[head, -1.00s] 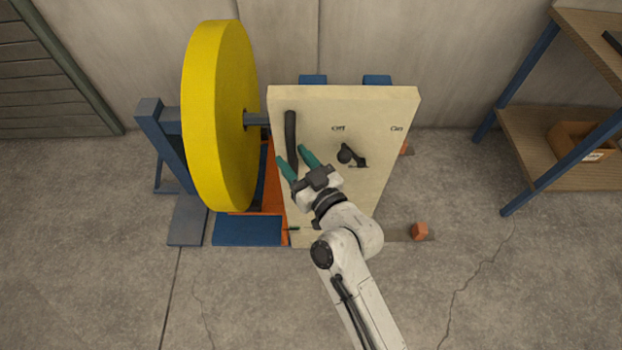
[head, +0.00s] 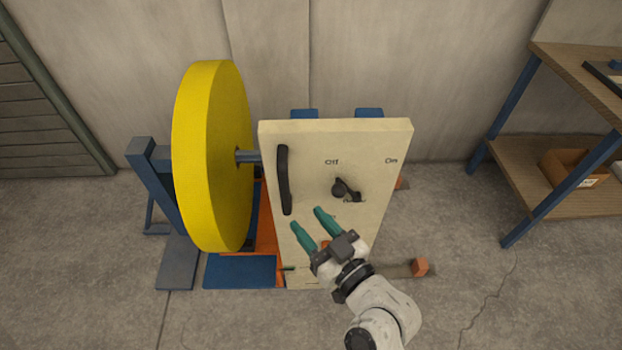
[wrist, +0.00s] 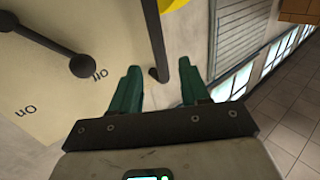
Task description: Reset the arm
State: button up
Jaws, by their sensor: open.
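My gripper (head: 309,220) has two green fingers, apart and empty. It hangs in front of the lower part of the cream panel (head: 385,150), below the dark vertical handle (head: 283,180) and apart from it. A dark switch lever (head: 345,190) with a round knob is on the panel, below the labels Off and On. In the wrist view my open gripper (wrist: 158,66) shows the handle (wrist: 153,35) beyond the gap between the fingers. The lever (wrist: 82,65) is at the upper left there.
A large yellow wheel (head: 205,150) on a shaft stands left of the panel on blue supports. A small orange block (head: 420,267) lies at the panel's lower right. A wooden shelf (head: 570,80) with blue legs stands at the right. The concrete floor in front is clear.

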jog(key=s+d+f+m+g+h, duration=0.2)
jog(key=s+d+f+g+h, duration=0.4)
jog(key=s+d+f, duration=0.6)
jog(key=s+d+f+m+g+h, duration=0.1)
jog(key=s+d+m+g+h, duration=0.3)
jog(key=s+d+g, duration=0.4)
jog(key=s+d+m, duration=0.1)
jog(key=s+d, duration=0.5)
jog(key=shift+f, duration=0.35)
jog(key=shift+w+a, duration=0.1)
